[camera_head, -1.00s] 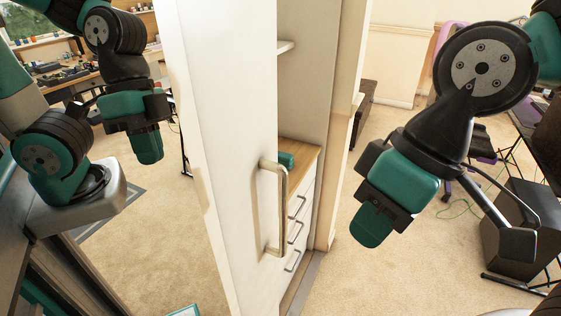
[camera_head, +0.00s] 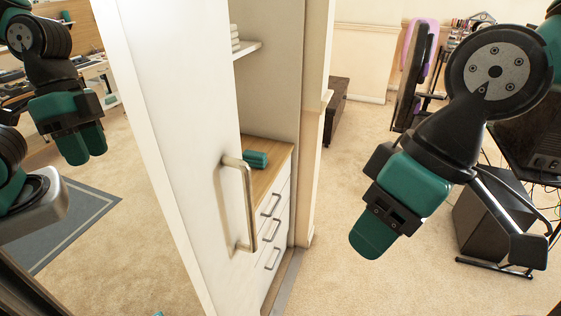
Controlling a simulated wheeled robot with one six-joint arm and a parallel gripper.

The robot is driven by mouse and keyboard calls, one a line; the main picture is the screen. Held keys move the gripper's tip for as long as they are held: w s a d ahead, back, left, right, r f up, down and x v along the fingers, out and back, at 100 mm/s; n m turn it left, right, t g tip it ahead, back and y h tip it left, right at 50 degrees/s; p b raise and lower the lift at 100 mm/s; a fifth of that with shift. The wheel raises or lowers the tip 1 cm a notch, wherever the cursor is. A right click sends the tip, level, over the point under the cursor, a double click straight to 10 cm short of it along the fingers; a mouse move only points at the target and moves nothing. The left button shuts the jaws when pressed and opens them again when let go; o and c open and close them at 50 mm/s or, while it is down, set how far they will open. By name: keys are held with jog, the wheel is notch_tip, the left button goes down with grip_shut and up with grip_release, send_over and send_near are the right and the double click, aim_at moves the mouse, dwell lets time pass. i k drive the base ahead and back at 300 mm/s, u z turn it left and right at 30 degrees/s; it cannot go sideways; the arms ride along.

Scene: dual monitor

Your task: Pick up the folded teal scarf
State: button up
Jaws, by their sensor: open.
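The folded teal scarf (camera_head: 256,159) lies on a wooden surface (camera_head: 269,175) above drawers inside a white cabinet. Its left side is partly cut off by the cabinet's door edge. My gripper (camera_head: 374,232) hangs at the right of the picture, pointing down and left over the carpet. It is empty and well apart from the scarf, to the right of the cabinet. Its teal fingers are seen from the side, so the gap between them is hard to see.
A tall white door (camera_head: 172,130) with a long handle (camera_head: 240,205) stands in front of the cabinet's left part. A shelf (camera_head: 245,49) is above the scarf. A similar teal and black arm (camera_head: 68,125) shows at left. A black box (camera_head: 490,222) stands at right.

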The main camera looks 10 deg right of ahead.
aim_at(255, 159)
jog(key=z, duration=0.25)
jog(key=k, duration=0.35)
jog(key=z, duration=0.9)
jog(key=i, duration=1.5)
jog(key=u, duration=0.55)
jog(key=i, duration=0.85)
jog(key=u, duration=1.45)
jog(key=i, duration=0.6)
jog(key=u, duration=0.55)
